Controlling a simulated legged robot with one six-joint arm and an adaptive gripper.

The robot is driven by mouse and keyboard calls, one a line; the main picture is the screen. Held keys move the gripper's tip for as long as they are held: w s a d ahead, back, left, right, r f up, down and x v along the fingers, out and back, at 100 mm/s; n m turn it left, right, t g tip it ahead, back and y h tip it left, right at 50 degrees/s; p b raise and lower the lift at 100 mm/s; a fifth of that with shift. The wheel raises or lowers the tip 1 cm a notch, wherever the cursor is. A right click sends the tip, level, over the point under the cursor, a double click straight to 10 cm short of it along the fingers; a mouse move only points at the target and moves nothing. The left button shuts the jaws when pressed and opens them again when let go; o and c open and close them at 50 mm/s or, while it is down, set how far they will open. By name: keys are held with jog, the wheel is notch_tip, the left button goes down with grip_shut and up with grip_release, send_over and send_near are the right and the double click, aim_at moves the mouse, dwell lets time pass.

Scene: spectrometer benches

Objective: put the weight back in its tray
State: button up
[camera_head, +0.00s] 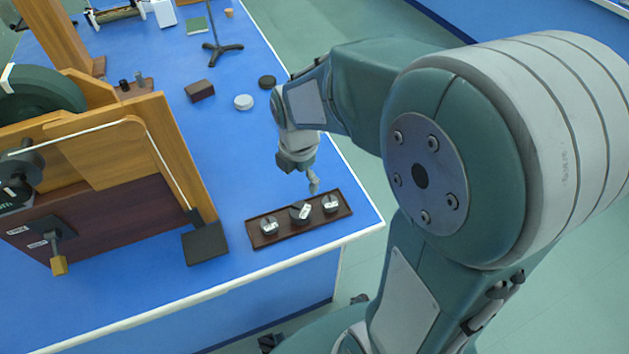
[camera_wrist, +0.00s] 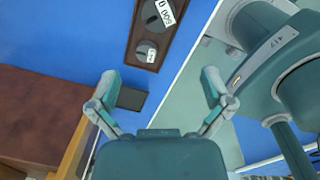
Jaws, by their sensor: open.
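The dark brown tray (camera_head: 286,231) lies near the front right corner of the blue bench. I cannot tell whether each is fully seated. My gripper (camera_head: 313,184) is just above and behind the tray, with no weight visible in it. In the wrist view its fingers (camera_wrist: 158,82) are wide apart and empty. That view shows part of the tray (camera_wrist: 137,33), a larger weight marked 500 (camera_wrist: 160,13) and a smaller weight (camera_wrist: 146,52).
A wooden apparatus (camera_head: 180,150) with a black plate (camera_head: 205,243) stands left of the tray. A white disc (camera_head: 243,102), a black disc (camera_head: 267,82) and a brown block (camera_head: 199,91) lie behind. A metal stand (camera_head: 217,45) is farther back. The bench's right edge is close.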

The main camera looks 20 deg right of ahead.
jog(key=s+r+m+t, duration=0.5)
jog(key=s+r+m, duration=0.7)
jog(key=m, duration=1)
jog(key=shift+s+r, duration=0.25)
jog(key=shift+s, duration=0.25)
